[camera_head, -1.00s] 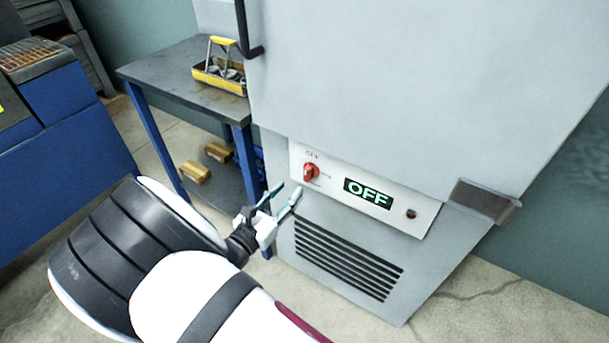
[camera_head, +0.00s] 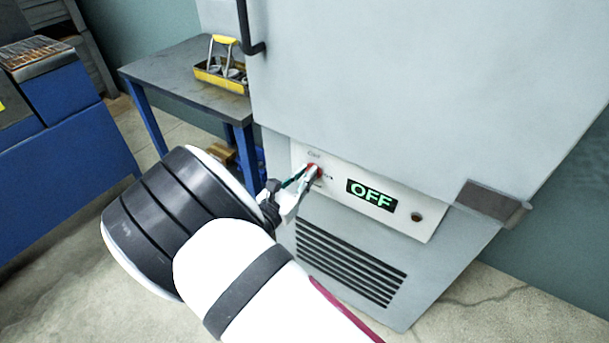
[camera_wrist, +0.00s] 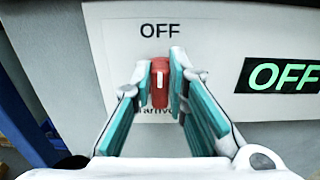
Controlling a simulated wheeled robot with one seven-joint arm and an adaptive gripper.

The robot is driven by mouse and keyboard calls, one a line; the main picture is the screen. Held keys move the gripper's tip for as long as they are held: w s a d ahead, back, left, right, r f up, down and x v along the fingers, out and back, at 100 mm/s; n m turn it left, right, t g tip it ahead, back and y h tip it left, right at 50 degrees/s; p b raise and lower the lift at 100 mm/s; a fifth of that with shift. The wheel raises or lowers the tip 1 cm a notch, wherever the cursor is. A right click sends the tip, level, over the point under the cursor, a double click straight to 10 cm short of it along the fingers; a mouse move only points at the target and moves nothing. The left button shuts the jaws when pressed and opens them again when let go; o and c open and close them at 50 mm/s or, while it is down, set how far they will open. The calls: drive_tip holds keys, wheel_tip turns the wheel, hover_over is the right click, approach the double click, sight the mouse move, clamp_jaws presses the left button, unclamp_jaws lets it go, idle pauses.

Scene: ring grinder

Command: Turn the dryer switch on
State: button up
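The dryer (camera_head: 420,90) is a large grey cabinet with a white control panel low on its front. Its red switch knob (camera_wrist: 160,84) sits under an "OFF" label, with its white mark pointing up at that label. The display (camera_head: 371,194) reads OFF in green; it also shows in the wrist view (camera_wrist: 285,76). My gripper (camera_wrist: 161,75) has its two teal-padded fingers either side of the knob, with the tips near its sides. I cannot tell whether the pads touch it. In the head view my gripper (camera_head: 305,176) partly hides the red knob (camera_head: 314,168).
A small round button (camera_head: 416,217) is right of the display. A dark table (camera_head: 170,75) with blue legs stands left of the dryer, holding a yellow tool caddy (camera_head: 222,80). A vent grille (camera_head: 350,262) lies below the panel. Bare floor is in front.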

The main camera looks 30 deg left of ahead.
clamp_jaws()
drive_tip(key=m+b, duration=0.3)
drive_tip(key=m, duration=0.1)
drive_tip(key=d+f+m+b, duration=0.1)
drive_tip(key=m+b, duration=0.3)
drive_tip(key=m, duration=0.1)
drive_tip(key=m+b, duration=0.4)
drive_tip(key=m, duration=0.1)
drive_tip(key=shift+d+f, duration=0.35)
drive_tip(key=m+b, duration=0.3)
drive_tip(key=b, duration=0.1)
drive_tip(key=shift+f+m, duration=0.15)
drive_tip(key=shift+m, duration=0.25)
drive_tip(key=shift+b, duration=0.3)
drive_tip(key=o, duration=0.8)
unclamp_jaws()
drive_tip(key=shift+s, duration=0.2)
